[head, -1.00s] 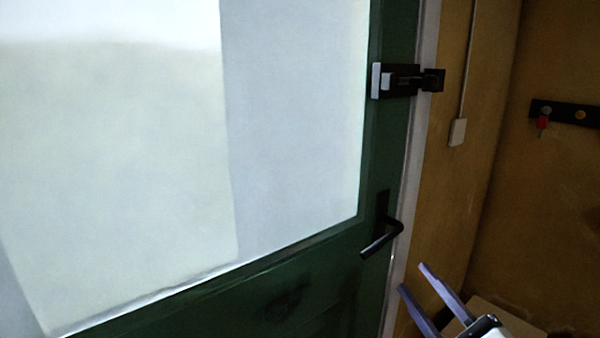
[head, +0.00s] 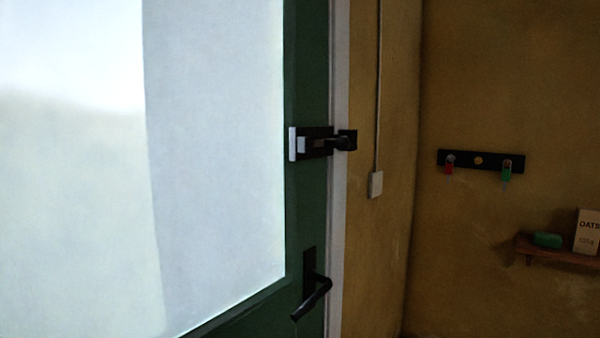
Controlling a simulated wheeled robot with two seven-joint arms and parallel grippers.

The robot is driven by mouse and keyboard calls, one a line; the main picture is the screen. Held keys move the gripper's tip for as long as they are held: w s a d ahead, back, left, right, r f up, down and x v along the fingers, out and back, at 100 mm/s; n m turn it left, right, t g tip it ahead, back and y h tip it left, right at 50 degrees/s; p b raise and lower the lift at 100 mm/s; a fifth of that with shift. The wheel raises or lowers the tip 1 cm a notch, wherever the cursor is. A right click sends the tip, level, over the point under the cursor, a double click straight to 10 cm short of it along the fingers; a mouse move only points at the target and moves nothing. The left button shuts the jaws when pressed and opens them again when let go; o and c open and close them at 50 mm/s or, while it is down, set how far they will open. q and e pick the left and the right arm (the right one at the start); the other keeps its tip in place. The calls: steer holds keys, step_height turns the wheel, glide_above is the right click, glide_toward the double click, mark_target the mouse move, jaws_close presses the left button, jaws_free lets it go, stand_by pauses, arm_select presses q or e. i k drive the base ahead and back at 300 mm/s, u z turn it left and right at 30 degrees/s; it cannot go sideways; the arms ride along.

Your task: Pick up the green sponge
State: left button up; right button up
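A green sponge (head: 547,240), small and block-shaped, lies on a wooden wall shelf (head: 560,254) at the right of the head view. It sits just left of a pale box marked OATS. Neither of my grippers shows in the head view now, so their distance from the sponge cannot be seen.
A green door with a bright pane and a black handle (head: 314,298) fills the left. A black latch (head: 322,143) joins it to the frame. A key rack (head: 480,161) with red and green keys hangs above the shelf. The OATS box (head: 587,232) stands beside the sponge.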

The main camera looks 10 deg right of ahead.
mark_target(548, 239)
steer(key=z, duration=2.15)
steer(key=i, duration=1.75)
steer(key=z, duration=0.1)
